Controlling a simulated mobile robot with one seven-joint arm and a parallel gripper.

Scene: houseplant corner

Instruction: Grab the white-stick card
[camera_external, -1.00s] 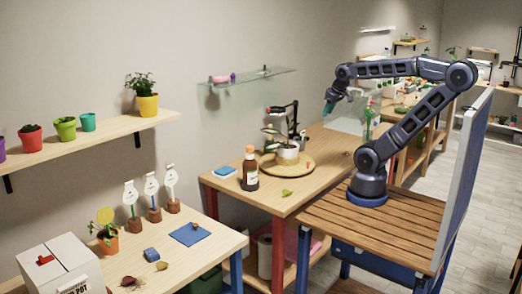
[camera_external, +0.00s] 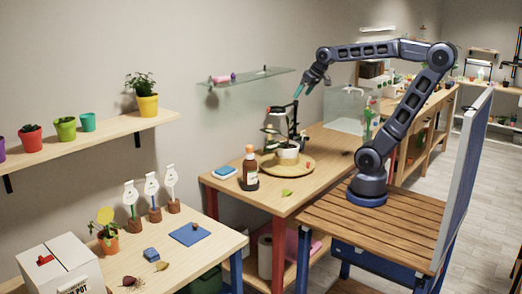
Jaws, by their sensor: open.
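Three white cards on sticks stand upright in brown bases on the left table. The left card (camera_external: 130,191) has a green stick and the middle card (camera_external: 152,184) a blue one. The right card (camera_external: 170,176) appears to have a white stick, which makes it the white-stick card; the stick is small and hard to see. My gripper (camera_external: 303,90) is open and empty, with teal fingertips pointing down. It is in the air above the middle table, far to the right of the cards and higher.
A blue mat (camera_external: 194,234) lies right of the cards. A potted yellow plant (camera_external: 108,239) and white box (camera_external: 60,270) stand left. A brown bottle (camera_external: 249,170) and plant on a round tray (camera_external: 268,169) stand on the middle table. A glass shelf (camera_external: 250,78) hangs near my gripper.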

